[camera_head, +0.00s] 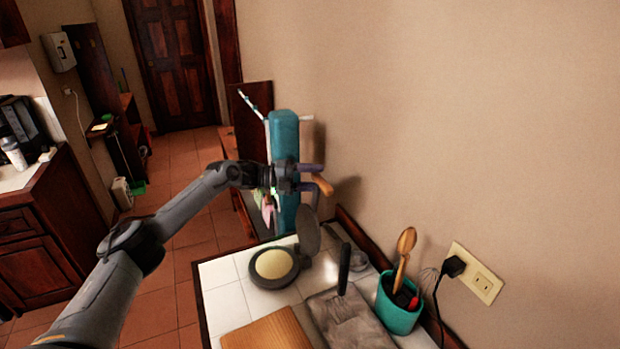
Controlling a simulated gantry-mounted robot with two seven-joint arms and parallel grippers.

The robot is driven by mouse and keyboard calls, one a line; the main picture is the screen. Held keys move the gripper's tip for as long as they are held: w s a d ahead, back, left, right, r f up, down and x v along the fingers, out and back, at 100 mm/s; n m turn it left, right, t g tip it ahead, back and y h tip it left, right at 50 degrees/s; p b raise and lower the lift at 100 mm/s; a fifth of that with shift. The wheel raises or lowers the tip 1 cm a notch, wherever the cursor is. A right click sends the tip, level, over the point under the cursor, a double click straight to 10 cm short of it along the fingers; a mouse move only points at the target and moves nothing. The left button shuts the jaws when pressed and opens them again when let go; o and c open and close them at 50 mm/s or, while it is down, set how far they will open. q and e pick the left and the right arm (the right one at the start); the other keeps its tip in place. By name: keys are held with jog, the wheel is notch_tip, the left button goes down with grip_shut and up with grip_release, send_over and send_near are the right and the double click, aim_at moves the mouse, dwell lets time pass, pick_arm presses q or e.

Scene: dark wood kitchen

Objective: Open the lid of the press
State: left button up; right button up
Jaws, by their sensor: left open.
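The press (256,278) is a dark round press on the white tiled counter. A pale yellow disc (274,263) lies on its base. Its round dark lid (307,236) stands raised, roughly upright, at the right rear side of the base. My left gripper (318,177) reaches in from the left and is open, above the raised lid and in front of the teal upright object. Whether a finger touches the lid or its lever cannot be told. My right gripper is out of view.
A teal pot (398,312) with wooden utensils stands at the counter's right. A wooden board (268,333) and a grey slab with a dark upright handle (344,270) lie near the front. A teal upright object (284,135) stands behind. The wall bounds the right.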

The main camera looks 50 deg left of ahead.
pick_arm(q)
jog(key=shift+s+a, duration=0.1)
jog(key=b+v, duration=0.1)
jog(key=v, duration=0.9)
jog(key=shift+s, duration=0.2)
jog(key=shift+s+a, duration=0.1)
jog(key=shift+a, duration=0.05)
